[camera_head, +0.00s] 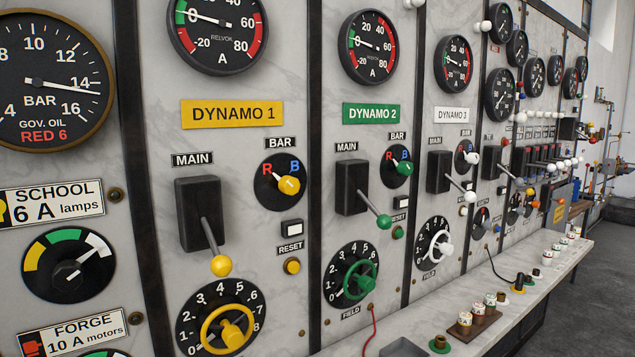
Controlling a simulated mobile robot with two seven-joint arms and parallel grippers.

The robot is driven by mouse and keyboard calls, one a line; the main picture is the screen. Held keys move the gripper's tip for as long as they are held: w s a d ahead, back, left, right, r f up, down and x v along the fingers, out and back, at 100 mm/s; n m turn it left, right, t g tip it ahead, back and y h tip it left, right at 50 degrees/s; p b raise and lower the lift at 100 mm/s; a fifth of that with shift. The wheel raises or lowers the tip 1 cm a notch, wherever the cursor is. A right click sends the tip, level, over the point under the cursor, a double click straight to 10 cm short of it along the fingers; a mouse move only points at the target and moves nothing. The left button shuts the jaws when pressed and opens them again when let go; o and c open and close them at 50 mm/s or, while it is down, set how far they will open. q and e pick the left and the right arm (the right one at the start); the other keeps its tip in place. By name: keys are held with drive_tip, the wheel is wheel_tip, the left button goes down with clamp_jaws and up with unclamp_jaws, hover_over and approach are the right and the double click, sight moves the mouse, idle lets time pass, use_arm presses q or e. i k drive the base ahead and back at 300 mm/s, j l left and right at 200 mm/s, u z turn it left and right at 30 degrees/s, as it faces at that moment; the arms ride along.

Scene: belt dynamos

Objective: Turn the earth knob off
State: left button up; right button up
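No knob with a readable earth label shows in the head view, so I cannot tell which one is the earth knob. The panel runs from the left foreground to the far right. The Dynamo 1 section has a yellow bar knob (289,185), a yellow-tipped main lever (213,245) pointing down and a yellow handwheel (228,330). The Dynamo 2 section has a green bar knob (404,168) and a green handwheel (359,282). A black school lamps knob (68,271) is at the left. Neither of my grippers is in view.
A pale ledge (535,268) runs below the panel and carries a wooden block (474,323) with several small pots, a dark plug-like object (520,281) and other small items. A red cable (371,330) hangs at its near end. Grey floor (605,260) is clear at right.

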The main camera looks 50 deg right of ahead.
sight(487, 225)
drive_tip(key=z, duration=2.5)
drive_tip(key=i+l+u, duration=0.25)
drive_tip(key=u, duration=0.25)
drive_tip(key=i+l+u, duration=0.2)
drive_tip(key=u, duration=0.3)
drive_tip(key=i+l+u, duration=0.15)
drive_tip(key=l, duration=0.35)
drive_tip(key=i+l+u, duration=0.1)
drive_tip(key=l, duration=0.4)
drive_tip(key=i+l, duration=0.1)
drive_tip(key=l, duration=0.35)
drive_tip(key=i+l, duration=0.15)
drive_tip(key=l, duration=0.3)
drive_tip(key=i+l+u, duration=0.1)
drive_tip(key=l, duration=0.4)
drive_tip(key=i+l, duration=0.1)
drive_tip(key=l, duration=0.35)
